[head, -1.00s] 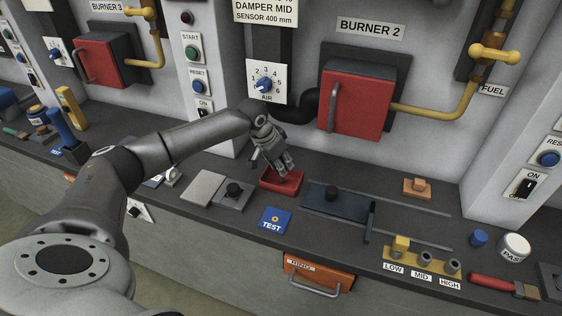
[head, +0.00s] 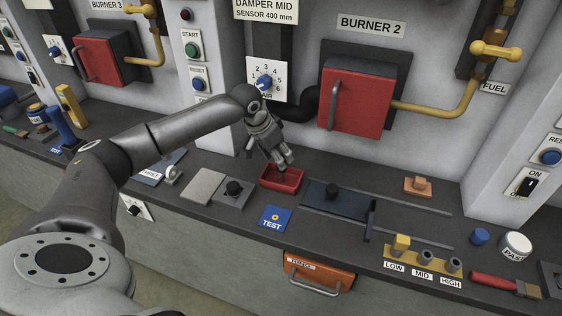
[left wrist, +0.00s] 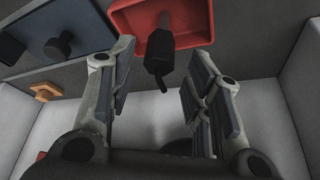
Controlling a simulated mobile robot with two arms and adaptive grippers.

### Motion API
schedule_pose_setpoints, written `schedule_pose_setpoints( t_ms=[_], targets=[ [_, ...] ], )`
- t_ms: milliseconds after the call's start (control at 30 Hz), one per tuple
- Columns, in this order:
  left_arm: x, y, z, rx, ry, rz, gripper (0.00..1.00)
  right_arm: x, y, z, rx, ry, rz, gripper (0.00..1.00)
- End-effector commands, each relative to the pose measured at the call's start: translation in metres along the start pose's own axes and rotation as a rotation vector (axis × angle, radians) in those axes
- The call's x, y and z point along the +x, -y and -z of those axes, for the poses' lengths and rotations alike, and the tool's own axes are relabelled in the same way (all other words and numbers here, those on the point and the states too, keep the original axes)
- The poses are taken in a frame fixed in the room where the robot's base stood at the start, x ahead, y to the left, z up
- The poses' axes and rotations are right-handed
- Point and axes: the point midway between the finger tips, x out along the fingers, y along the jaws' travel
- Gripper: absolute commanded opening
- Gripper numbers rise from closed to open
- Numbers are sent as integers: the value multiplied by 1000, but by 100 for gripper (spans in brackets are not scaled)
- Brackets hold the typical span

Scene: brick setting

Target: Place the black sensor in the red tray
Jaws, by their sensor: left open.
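The red tray (head: 281,186) sits on the dark bench below burner 2. The black sensor (left wrist: 159,58) shows in the left wrist view against the inside of the red tray (left wrist: 195,22), its narrow end towards my gripper. It appears to stand in the tray, though its lower contact is hard to see. My left gripper (head: 284,167) is just above the tray in the head view. In the left wrist view my left gripper (left wrist: 161,75) is open, with gaps between its fingers and the sensor. My right gripper is out of view.
A blue TEST card (head: 275,219) lies in front of the tray. A dark plate with a knob (head: 333,201) is to its right, and a grey plate with a black knob (head: 234,193) to its left. The red burner door (head: 356,102) stands behind.

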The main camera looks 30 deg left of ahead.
Motion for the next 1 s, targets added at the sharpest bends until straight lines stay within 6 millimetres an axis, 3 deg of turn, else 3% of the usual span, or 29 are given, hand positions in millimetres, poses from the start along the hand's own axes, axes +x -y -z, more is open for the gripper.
schedule_pose_setpoints(
  t_ms=[200,400,1000],
  targets=[
    [-48,1,0,0,-3,3,46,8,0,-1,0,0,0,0],
    [-75,0,1,0,-2,1,46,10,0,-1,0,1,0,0],
    [-82,0,0,0,0,0,46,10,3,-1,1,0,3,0]
  ],
)
